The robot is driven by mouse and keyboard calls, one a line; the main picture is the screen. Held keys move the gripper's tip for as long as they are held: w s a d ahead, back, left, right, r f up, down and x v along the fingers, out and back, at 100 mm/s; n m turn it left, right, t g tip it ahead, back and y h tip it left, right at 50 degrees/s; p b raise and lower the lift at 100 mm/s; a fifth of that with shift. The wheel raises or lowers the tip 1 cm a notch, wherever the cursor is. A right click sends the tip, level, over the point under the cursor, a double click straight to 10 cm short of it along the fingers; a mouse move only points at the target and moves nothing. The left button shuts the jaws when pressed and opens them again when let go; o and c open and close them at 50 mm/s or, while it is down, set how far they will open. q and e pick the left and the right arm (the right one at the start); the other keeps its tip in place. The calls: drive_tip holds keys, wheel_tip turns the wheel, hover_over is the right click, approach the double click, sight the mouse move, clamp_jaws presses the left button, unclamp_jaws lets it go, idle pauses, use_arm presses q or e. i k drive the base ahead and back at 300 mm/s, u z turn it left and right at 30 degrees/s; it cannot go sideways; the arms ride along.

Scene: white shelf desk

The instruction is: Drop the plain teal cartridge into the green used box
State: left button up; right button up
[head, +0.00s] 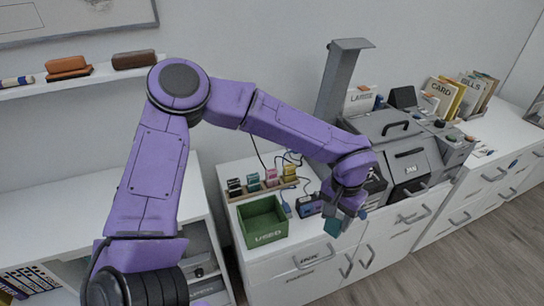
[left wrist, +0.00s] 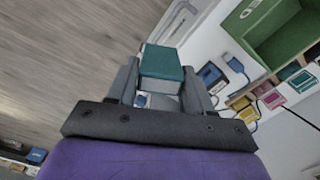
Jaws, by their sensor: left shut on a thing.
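My left gripper (head: 342,212) is shut on the plain teal cartridge (left wrist: 162,63), which sits between its two fingers in the left wrist view. The green used box (head: 264,221), open at the top and marked USED, stands on the desk to the left of the gripper. The box also shows at the upper right of the left wrist view (left wrist: 289,43). My right gripper is not in view.
A wooden rack (head: 262,190) of black, teal, pink and yellow cartridges stands behind the box. A small blue device (head: 308,206) with a cable lies between box and gripper. A grey printer (head: 402,150) stands to the right. White drawers (head: 310,266) are below.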

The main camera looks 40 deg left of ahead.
sight(262, 221)
drive_tip(key=z, duration=1)
drive_tip(key=i, duration=0.7)
drive_tip(key=u, duration=3.15)
drive_tip(key=i, duration=0.5)
drive_tip(key=k, duration=1.15)
drive_tip(key=z, duration=0.65)
drive_tip(key=i, duration=1.05)
drive_tip(key=u, duration=0.4)
